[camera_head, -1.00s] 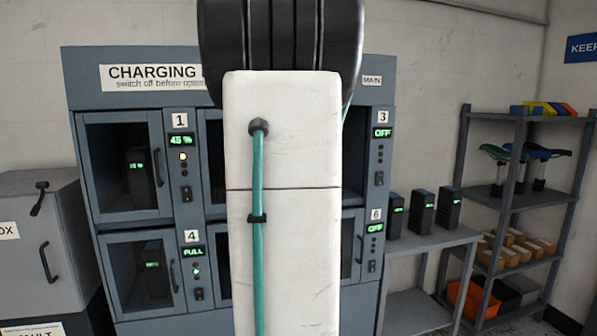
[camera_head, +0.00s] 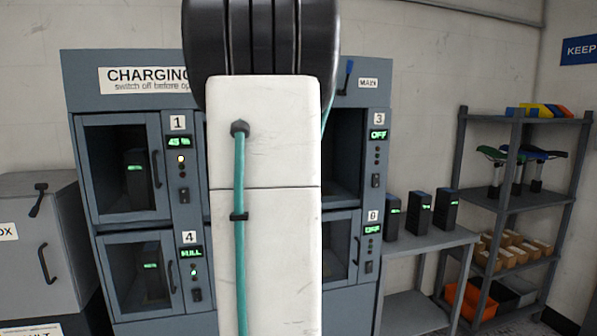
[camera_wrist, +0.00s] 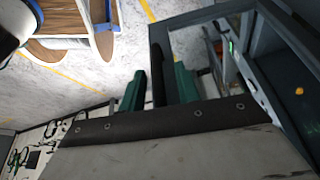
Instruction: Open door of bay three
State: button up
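Bay three, marked by its "3" label (camera_head: 379,118), is at the upper right of the charging cabinet (camera_head: 84,75). Its display (camera_head: 378,134) reads OFF. The dark bay opening (camera_head: 347,150) shows beside my arm, with no door across the visible part. In the wrist view, a grey door frame (camera_wrist: 205,17) stands out from the cabinet, apparently the swung-open door. My gripper (camera_wrist: 160,88) has its two teal fingers apart. A dark upright bar, apparently the door handle (camera_wrist: 158,72), lies between them with gaps visible on both sides. My arm hides the gripper in the head view.
A blue-handled lever (camera_head: 347,75) is beside the MAIN label. A side table (camera_head: 430,240) with several batteries and a shelf rack (camera_head: 508,200) stand to the right. A grey box (camera_head: 38,240) stands left. Open floor (camera_wrist: 95,75) shows in the wrist view.

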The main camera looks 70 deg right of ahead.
jog(key=v, duration=0.8)
jog(key=shift+f, duration=0.1)
dwell(0.4)
